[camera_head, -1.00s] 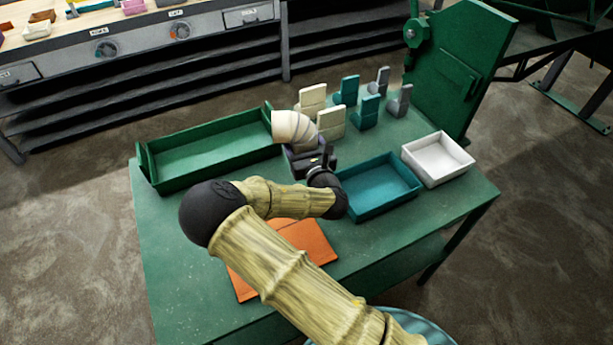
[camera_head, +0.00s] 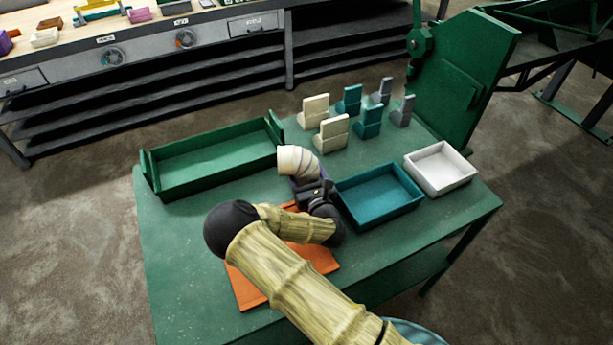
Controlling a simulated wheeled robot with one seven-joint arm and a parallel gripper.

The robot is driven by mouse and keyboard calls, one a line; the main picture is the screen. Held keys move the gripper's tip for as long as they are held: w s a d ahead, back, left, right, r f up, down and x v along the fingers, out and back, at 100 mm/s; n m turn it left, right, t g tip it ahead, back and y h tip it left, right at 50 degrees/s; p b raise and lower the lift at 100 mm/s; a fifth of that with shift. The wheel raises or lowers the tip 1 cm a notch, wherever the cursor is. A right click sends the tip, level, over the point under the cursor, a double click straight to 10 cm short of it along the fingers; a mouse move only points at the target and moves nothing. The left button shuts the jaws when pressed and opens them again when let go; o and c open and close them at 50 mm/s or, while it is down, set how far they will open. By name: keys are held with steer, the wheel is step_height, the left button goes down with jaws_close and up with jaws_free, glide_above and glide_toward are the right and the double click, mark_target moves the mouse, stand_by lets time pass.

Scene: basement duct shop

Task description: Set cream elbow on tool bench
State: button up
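The cream elbow (camera_head: 296,160) is a ribbed, curved duct piece in the middle of the picture, beside the right end of the green tray. My gripper (camera_head: 308,190) is at its near end and appears shut on it; the fingertips are mostly hidden behind the wrist and the elbow. The elbow appears held above the green table (camera_head: 185,255). The tool bench, taken to be the grey bench with a pale wooden top (camera_head: 75,48), stands beyond the table at the upper left, with drawers, dials and several small items on it.
On the green table are a long green tray (camera_head: 210,165), a teal bin (camera_head: 385,195), a white bin (camera_head: 440,166), an orange mat (camera_head: 250,288) and several cream, teal and grey L-shaped blocks (camera_head: 333,132). A green machine (camera_head: 455,75) stands at the back right. Floor separates table and bench.

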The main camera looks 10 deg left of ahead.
steer(key=shift+f, duration=0.6)
steer(key=shift+f, duration=0.15)
steer(key=o, duration=0.8)
steer(key=shift+s+d, duration=0.2)
steer(key=shift+s, duration=0.1)
steer(key=b+v, duration=0.1)
steer(key=v, duration=1)
steer(key=shift+s+d+b, duration=0.1)
steer(key=shift+s+b, duration=0.05)
steer(key=shift+b, duration=0.15)
